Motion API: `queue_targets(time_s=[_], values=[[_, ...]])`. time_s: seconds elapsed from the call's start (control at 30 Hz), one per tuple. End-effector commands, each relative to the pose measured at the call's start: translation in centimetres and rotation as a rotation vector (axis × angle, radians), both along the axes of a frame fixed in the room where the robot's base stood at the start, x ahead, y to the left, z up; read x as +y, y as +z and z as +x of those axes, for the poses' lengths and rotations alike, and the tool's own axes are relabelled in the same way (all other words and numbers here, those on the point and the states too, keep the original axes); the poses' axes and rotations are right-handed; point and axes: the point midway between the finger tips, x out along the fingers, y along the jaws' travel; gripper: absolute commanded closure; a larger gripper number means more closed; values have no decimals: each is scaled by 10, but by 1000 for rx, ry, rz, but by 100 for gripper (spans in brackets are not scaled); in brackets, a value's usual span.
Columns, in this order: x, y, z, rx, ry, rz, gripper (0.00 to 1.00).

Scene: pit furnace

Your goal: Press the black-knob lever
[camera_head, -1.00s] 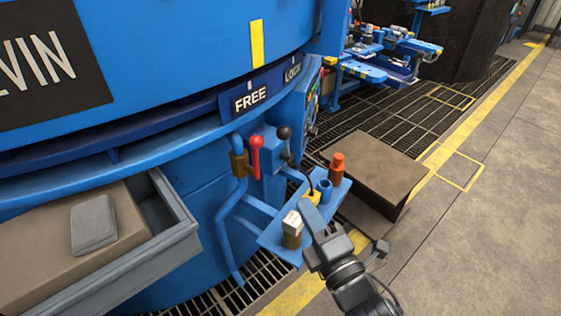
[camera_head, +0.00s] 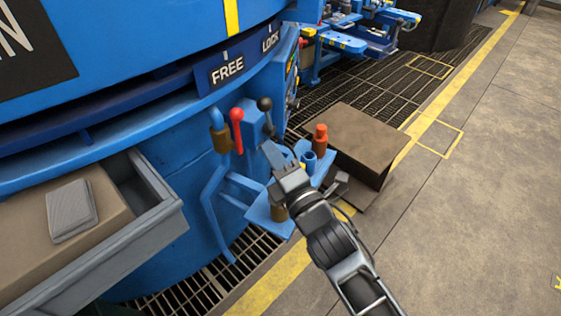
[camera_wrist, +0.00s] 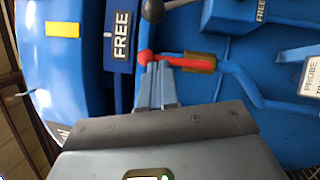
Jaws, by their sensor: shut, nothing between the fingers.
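The black-knob lever (camera_head: 265,104) stands on the blue furnace side, right of a red-knob lever (camera_head: 237,116). The black knob (camera_wrist: 153,10) is cut by the top edge of the wrist view. My gripper (camera_head: 267,147) is shut and empty, with its tips just below the black knob in the head view. In the wrist view my gripper (camera_wrist: 157,66) points at the red-knob lever (camera_wrist: 185,61) and overlaps it in the picture. I cannot tell whether the fingers touch either lever.
A small blue shelf (camera_head: 264,214) with an orange-capped bottle (camera_head: 320,138) lies under and beside my gripper. A grey drawer (camera_head: 160,220) juts out at the left. A brown box (camera_head: 365,135) stands at the right. The grey floor farther right is clear.

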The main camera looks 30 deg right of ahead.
Motion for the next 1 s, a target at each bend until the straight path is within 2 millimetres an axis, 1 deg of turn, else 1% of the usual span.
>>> queue_targets(time_s=[0.03,0.27,0.3,0.33,0.63,1.0], values=[[1,2,11,-3,1,-1,100],[2,10,54,-1,0,-1,100],[-1,16,54,2,0,-1,100],[-3,17,56,2,0,-1,100],[-20,21,72,0,-2,-1,100],[-25,19,77,1,0,0,100]])
